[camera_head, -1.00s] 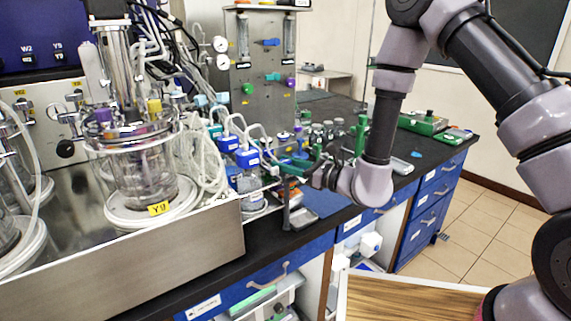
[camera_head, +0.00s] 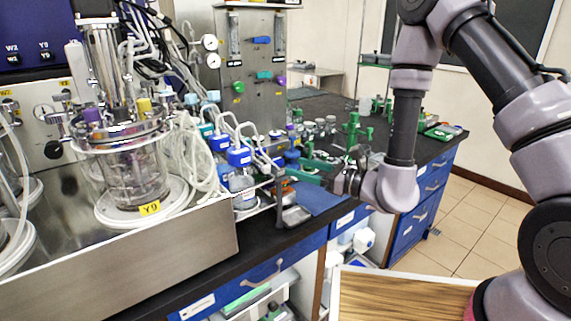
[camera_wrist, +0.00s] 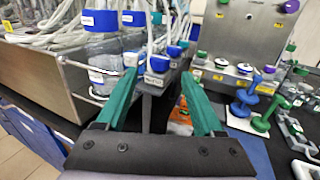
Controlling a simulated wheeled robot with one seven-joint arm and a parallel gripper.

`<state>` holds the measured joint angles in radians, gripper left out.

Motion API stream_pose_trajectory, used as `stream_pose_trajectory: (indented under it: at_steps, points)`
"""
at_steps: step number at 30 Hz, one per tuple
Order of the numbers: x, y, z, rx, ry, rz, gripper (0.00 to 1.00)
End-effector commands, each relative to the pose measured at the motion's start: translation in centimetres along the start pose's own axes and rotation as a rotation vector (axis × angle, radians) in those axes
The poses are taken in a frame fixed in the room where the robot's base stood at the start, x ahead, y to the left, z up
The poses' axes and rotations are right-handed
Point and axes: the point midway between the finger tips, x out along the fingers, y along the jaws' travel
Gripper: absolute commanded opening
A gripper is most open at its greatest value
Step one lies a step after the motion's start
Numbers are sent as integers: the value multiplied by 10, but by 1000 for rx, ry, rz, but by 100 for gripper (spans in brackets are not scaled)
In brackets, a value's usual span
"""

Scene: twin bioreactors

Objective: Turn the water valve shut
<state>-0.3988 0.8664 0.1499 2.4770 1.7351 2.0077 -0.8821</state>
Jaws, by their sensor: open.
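The steel valve panel (camera_head: 250,55) stands at the back, with a blue knob (camera_head: 261,40), a green knob (camera_head: 239,87), a teal knob (camera_head: 264,75) and a purple knob (camera_head: 281,80). I cannot tell which is the water valve. In the wrist view, the panel (camera_wrist: 240,38) is ahead to the upper right, with a row of small knobs (camera_wrist: 244,68) along its lower part. My gripper (camera_wrist: 160,76) is open, with its teal fingers apart and apparently nothing held. In the head view, my gripper (camera_head: 312,170) is low, in front and right of the panel.
Blue-capped bottles (camera_wrist: 102,48) with tubing stand ahead and left of my gripper. A grey post (camera_head: 280,200) stands close to the fingers. Green stands (camera_head: 352,130) are on the black bench to the right. A glass bioreactor (camera_head: 135,175) sits in the steel tray at left.

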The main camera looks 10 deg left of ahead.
Motion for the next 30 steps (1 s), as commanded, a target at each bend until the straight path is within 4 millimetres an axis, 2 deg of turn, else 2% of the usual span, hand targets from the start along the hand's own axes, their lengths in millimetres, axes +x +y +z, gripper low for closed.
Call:
stream_pose_trajectory:
  at_steps: [3, 7, 20, 23, 26, 30]
  points:
    - [-19, -1, -1, 2, 2, -3, 69]
    - [-31, 0, 0, 1, 0, -2, 69]
    - [-34, 1, 5, -7, -7, 11, 69]
    - [-33, 4, 25, -38, -30, 65, 69]
    - [-36, 15, 60, -105, -61, 175, 69]
    - [-54, 38, 111, -251, -71, 375, 69]
